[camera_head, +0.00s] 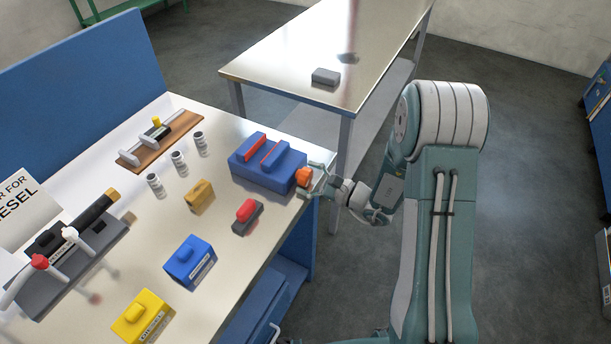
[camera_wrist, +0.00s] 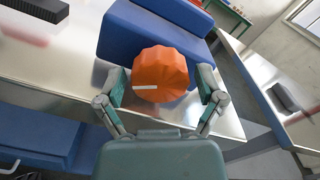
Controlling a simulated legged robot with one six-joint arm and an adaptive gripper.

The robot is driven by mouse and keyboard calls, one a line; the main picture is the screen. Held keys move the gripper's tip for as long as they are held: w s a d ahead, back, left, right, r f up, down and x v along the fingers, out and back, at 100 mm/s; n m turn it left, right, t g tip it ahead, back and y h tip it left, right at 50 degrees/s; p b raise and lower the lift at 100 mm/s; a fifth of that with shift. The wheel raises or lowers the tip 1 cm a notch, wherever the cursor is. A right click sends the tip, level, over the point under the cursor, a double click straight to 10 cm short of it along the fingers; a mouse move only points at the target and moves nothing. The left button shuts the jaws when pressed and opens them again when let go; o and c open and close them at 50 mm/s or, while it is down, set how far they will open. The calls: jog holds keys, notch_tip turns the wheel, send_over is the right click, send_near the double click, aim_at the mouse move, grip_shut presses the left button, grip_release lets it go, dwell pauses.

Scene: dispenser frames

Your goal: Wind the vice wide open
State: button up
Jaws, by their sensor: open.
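The blue vice (camera_head: 268,164) sits at the right end of the workbench, with two red-faced jaws on top and a gap between them. Its orange ridged knob (camera_head: 303,177) faces my arm. My gripper (camera_head: 311,180) is open at the knob. In the wrist view the knob (camera_wrist: 160,74) lies between the two fingers of my gripper (camera_wrist: 163,90), one on each side. A white line marks the knob's face. The vice body (camera_wrist: 150,35) shows behind it. I cannot tell whether the fingers touch the knob.
On the workbench (camera_head: 225,235) stand a red-topped block (camera_head: 247,216), a blue box (camera_head: 190,262), a yellow box (camera_head: 143,318), a tan block (camera_head: 199,195) and several small white cylinders (camera_head: 179,163). A steel table (camera_head: 290,60) stands behind. Open floor lies to the right.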

jog(key=v, duration=1.1)
jog(key=shift+d, duration=0.25)
jog(key=w+a+m, duration=0.2)
jog(key=a+m, duration=0.1)
jog(key=w+a+m, duration=0.2)
jog(key=a+m, duration=0.1)
jog(key=m, duration=0.1)
jog(key=w+a+m, duration=0.2)
jog(key=a+m, duration=0.1)
jog(key=a, duration=0.1)
jog(key=shift+w, duration=0.2)
jog(key=c, duration=1.1)
